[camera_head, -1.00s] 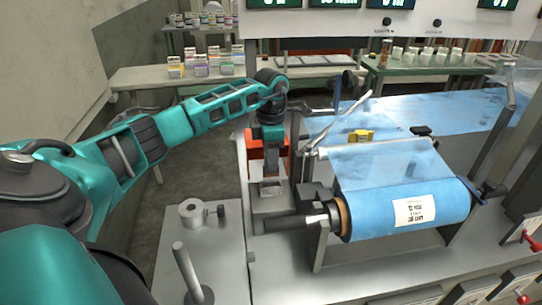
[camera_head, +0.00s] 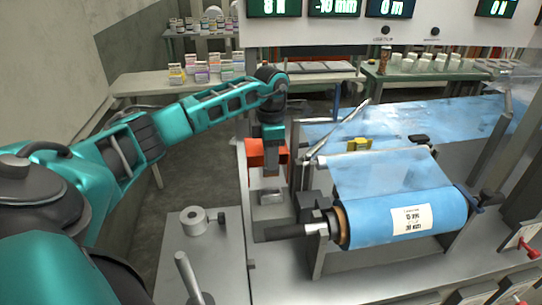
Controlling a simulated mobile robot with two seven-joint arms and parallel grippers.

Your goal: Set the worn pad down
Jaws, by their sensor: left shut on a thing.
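My left arm reaches in from the left, and its gripper (camera_head: 270,178) points down beside the left end of the film roller. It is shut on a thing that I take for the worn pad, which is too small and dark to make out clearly. A grey metal block (camera_head: 271,198) shows just below the fingertips; I cannot tell whether they touch. An orange-red part (camera_head: 262,154) is around the gripper's level, partly hidden by it. My right gripper is not in view.
A blue film roll (camera_head: 400,222) with a white label lies in the machine at the right. A back bench (camera_head: 140,85) carries small boxes.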

